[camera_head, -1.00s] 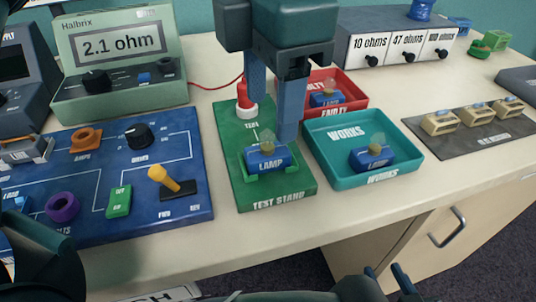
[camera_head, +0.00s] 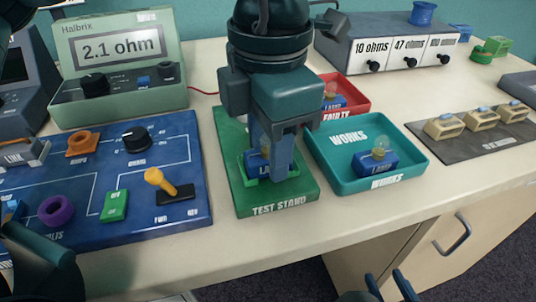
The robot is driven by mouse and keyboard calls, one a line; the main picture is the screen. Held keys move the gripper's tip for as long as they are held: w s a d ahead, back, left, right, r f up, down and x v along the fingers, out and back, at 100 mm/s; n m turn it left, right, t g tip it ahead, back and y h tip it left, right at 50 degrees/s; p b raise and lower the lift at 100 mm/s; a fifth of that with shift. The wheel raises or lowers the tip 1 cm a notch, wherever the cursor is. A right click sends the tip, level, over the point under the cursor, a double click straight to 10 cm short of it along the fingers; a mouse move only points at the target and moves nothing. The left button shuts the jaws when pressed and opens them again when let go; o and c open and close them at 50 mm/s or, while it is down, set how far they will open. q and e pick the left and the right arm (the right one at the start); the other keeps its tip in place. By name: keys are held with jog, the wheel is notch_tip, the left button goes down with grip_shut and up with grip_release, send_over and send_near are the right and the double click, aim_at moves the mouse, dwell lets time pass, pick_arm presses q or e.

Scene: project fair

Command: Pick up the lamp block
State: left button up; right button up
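A blue lamp block (camera_head: 254,169) with a clear bulb sits in the green test stand (camera_head: 273,207). Its right part is hidden behind a finger. My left gripper (camera_head: 270,165) points down over it, its fingers apart and lowered around the bulb and block. I see no clear sign of a firm grip. A second lamp block (camera_head: 375,164) lies in the teal WORKS tray (camera_head: 410,150). A third (camera_head: 329,104) is in the red FAULTY tray (camera_head: 359,97), partly hidden by the gripper. My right gripper (camera_head: 390,287) is open and empty at the bottom edge, in front of the desk.
The blue circuit board (camera_head: 140,220) with switch and knobs lies left of the stand. The ohmmeter (camera_head: 118,70) reads 2.1 ohm behind it. A grey mat (camera_head: 470,145) with several beige blocks is at right. The resistor box (camera_head: 385,45) stands at the back.

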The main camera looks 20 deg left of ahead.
pick_arm(q)
jog(key=c, duration=0.8)
pick_arm(e)
jog(key=shift+f, duration=0.15)
pick_arm(q)
jog(key=shift+r, duration=0.1)
